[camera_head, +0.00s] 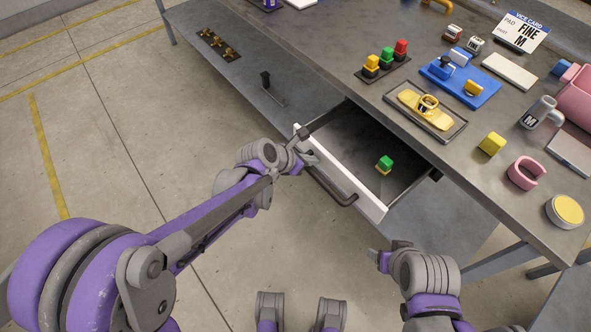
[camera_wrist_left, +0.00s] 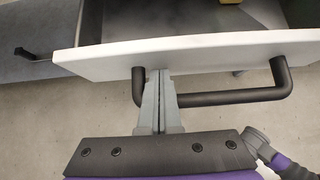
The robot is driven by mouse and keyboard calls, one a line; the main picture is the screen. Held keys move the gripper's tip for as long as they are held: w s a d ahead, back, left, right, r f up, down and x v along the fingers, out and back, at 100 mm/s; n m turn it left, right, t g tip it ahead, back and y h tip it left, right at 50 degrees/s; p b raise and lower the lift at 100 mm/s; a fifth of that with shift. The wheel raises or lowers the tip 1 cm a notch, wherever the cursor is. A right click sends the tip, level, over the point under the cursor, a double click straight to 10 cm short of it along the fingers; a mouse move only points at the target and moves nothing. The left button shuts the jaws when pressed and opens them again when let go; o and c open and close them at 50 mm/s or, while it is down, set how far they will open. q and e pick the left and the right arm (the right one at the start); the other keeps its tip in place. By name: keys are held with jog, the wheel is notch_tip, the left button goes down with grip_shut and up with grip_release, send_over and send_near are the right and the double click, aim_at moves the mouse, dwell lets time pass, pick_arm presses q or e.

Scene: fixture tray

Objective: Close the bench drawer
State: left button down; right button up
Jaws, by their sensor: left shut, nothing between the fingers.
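The bench drawer (camera_head: 374,205) is pulled out from under the bench top, with a white front panel and a dark bar handle (camera_head: 335,190). In the left wrist view the white drawer front (camera_wrist_left: 200,55) spans the picture, with the handle (camera_wrist_left: 235,97) below it. My left gripper (camera_head: 312,159) is shut and empty at the drawer front, by the handle's left end. In the wrist view its fingertips (camera_wrist_left: 159,73) overlap the panel's lower edge beside the left handle post; contact is unclear. My right gripper (camera_head: 386,252) is below and right of the drawer; its finger opening is unclear.
A green-and-yellow block (camera_head: 385,164) sits inside the drawer. The floor before the drawer is clear.

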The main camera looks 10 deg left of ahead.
pick_arm(q)
send_near(352, 140)
jog(key=w+d, duration=0.1)
jog(key=w+d+f, duration=0.1)
jog(key=w+d, duration=0.1)
jog(key=w+d+f, duration=0.1)
jog(key=w+d, duration=0.1)
jog(key=shift+d+f, duration=0.1)
jog(key=shift+f, duration=0.05)
pick_arm(e)
jog(key=shift+f, duration=0.35)
